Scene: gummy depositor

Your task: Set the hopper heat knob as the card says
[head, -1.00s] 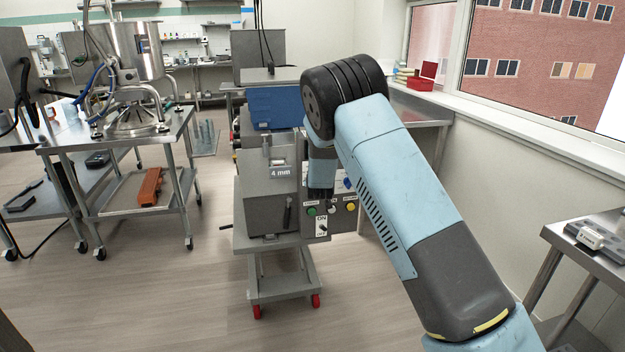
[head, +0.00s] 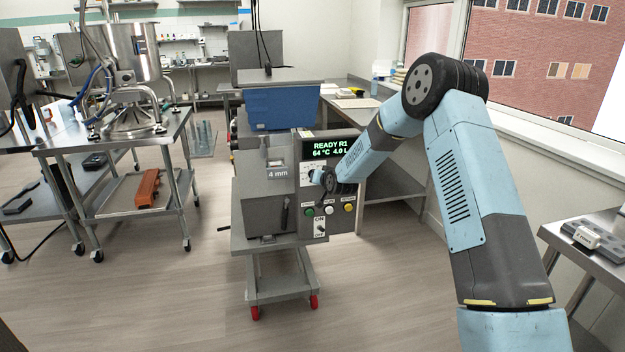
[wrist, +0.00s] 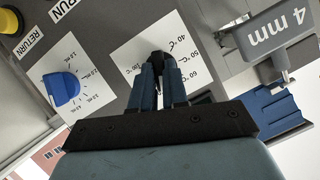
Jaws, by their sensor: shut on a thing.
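The heat knob (wrist: 157,58) is dark and sits on a white scale plate (wrist: 126,58) marked 40, 50 and 60 °C in the wrist view. My gripper (wrist: 160,68) is shut on it, and the fingers hide most of it, so I cannot read its pointer. In the head view my gripper (head: 318,178) is at the panel's left side, mostly hidden by my wrist. The depositor's display (head: 330,148) reads READY R1, 64 °C, 4.0 L. I cannot make out a card with a heat setting.
A blue knob (wrist: 61,89) with an mL scale is beside the heat plate. A grey 4 mm tag (wrist: 268,34) is on the other side. Green, white and yellow buttons (head: 348,208) and an ON switch (head: 320,226) are below.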

